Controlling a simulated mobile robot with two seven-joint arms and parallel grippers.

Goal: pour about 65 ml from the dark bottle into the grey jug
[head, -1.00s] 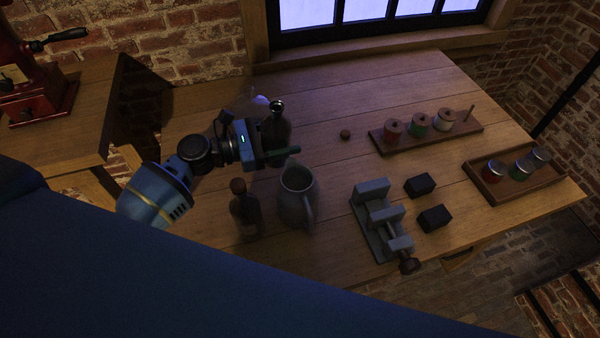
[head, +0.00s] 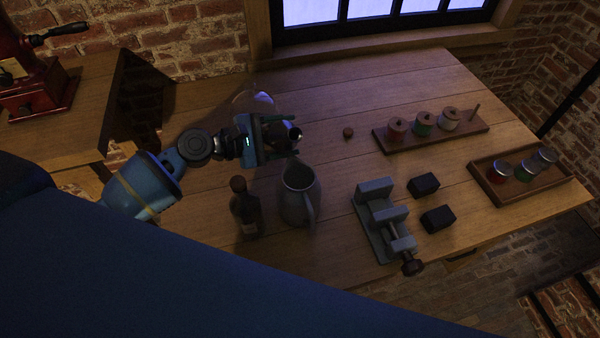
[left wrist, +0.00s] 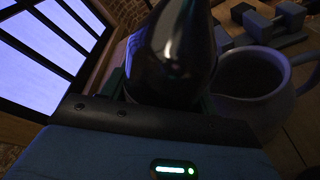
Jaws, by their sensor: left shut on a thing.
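My left gripper (head: 274,138) is shut on the dark bottle (head: 282,132), which is tilted with its open mouth toward the right. The bottle fills the upper middle of the left wrist view (left wrist: 172,55). The grey jug (head: 298,205) stands upright on the table, just nearer than the bottle, its handle toward the lower right. The jug also shows at the right of the left wrist view (left wrist: 255,100); its inside is dark and I cannot tell its level. I see no stream of liquid. My right gripper is not in view.
A second dark bottle (head: 246,215) with a brown top stands left of the jug. A grey vise (head: 382,222) and two black blocks (head: 424,184) are to the right. Beyond are a spool rack (head: 432,138) and a jar tray (head: 500,195).

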